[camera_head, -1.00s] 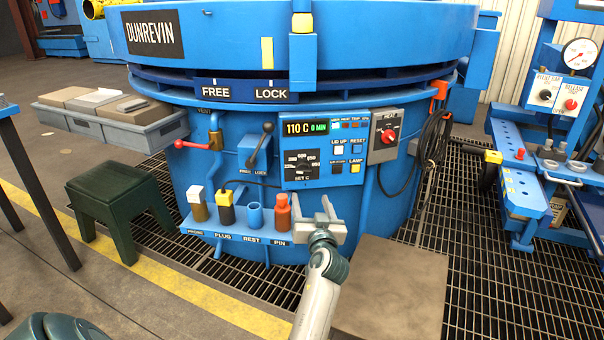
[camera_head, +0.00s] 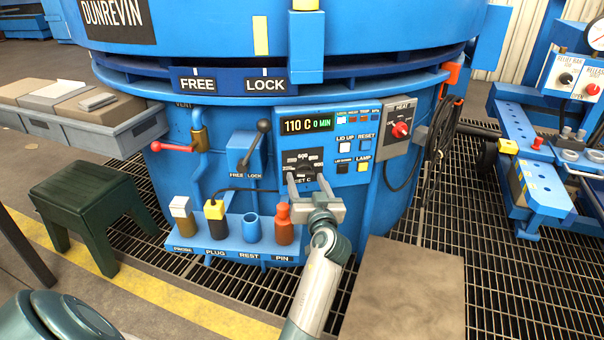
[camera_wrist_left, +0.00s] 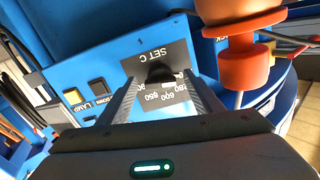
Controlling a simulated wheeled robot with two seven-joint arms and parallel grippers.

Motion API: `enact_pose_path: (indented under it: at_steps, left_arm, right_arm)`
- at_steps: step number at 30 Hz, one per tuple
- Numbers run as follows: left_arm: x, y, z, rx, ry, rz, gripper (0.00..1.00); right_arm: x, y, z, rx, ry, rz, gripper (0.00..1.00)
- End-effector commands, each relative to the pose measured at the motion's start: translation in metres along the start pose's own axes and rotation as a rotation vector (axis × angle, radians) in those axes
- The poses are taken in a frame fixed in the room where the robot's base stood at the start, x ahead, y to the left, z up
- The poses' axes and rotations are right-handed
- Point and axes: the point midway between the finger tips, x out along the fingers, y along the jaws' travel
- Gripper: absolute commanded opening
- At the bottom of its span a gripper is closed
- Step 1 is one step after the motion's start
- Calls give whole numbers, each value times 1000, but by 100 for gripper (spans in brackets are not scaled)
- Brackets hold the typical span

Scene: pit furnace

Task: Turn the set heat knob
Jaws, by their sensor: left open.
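The set heat knob is a small black knob (camera_wrist_left: 160,73) on a black dial plate marked SET C (camera_wrist_left: 150,58), with white temperature numbers around it. In the head view the dial plate (camera_head: 303,159) sits low on the blue control panel, below the 110 C display (camera_head: 307,125). My left gripper (camera_head: 307,184) is open in front of the dial, partly covering its lower part. In the left wrist view its fingers (camera_wrist_left: 161,90) point at the dial, with the knob between their tips in the picture. I cannot tell whether they touch it. My right gripper is not in view.
An orange-red pin (camera_head: 284,226) stands in the rack (camera_head: 225,252) just below left of my gripper, close in the wrist view. A grey and black lever (camera_head: 256,145) is left of the panel. A red HEAT switch (camera_head: 400,130) is right of it.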

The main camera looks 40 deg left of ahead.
Motion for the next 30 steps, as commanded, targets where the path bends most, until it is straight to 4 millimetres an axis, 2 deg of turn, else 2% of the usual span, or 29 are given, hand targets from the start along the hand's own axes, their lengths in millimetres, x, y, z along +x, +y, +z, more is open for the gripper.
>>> enact_pose_path:
  at_steps: [12, 13, 18, 30]
  left_arm:
    - [-2, 1, 0, 0, -1, -1, 59]
    - [-2, 1, 0, 0, -1, -1, 57]
    - [-2, 1, 0, 0, -1, -1, 18]
    - [-1, 1, -1, 37, 0, 0, 18]
  right_arm:
    - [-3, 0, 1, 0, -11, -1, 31]
    - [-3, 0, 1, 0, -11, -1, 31]
    - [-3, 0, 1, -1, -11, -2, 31]
    - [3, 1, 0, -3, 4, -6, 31]
